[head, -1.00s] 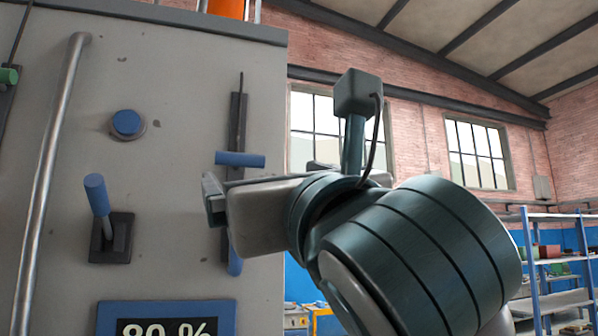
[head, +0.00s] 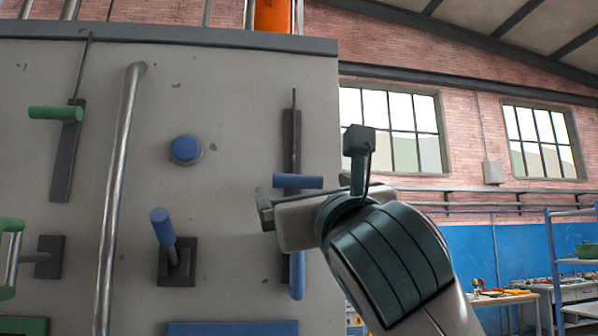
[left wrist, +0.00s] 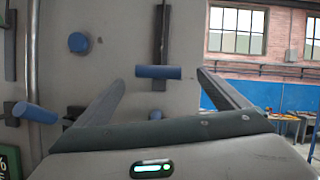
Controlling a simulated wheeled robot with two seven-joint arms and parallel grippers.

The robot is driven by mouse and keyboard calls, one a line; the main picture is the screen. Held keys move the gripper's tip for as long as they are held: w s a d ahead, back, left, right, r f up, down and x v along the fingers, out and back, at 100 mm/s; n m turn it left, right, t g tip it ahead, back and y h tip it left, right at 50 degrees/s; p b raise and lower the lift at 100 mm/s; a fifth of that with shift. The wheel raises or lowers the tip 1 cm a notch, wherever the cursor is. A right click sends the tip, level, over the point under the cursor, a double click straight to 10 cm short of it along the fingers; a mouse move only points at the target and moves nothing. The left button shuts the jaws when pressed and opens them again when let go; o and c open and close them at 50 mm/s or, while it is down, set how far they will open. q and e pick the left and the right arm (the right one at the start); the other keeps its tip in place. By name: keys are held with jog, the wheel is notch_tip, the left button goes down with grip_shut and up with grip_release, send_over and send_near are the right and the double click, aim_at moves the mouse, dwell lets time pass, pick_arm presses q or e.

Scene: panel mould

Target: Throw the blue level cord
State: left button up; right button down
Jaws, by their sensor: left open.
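The blue cord handle (head: 297,182) is a horizontal bar at a dark upright strip (head: 291,140) with a thin line above it, near the panel's right edge. It also shows in the left wrist view (left wrist: 158,72), ahead and between the spread fingers. My left gripper (head: 266,208) is open and empty, just below and in front of the handle; I cannot tell whether it touches. Its fingers show in the left wrist view (left wrist: 160,80). The gripper hides part of the strip. My right gripper is not in view.
On the grey panel (head: 225,95) are a blue lever (head: 163,228), a blue button (head: 186,149), a blue upright handle (head: 297,277), a long metal bar (head: 118,180) and a green cord handle (head: 55,113). Right of the panel are a bench (head: 505,297) and shelves.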

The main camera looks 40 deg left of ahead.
aim_at(301, 186)
pick_arm(q)
jog(key=p+x, duration=0.2)
jog(key=x, duration=0.4)
jog(key=shift+w+a, duration=0.25)
jog(key=shift+a, duration=0.1)
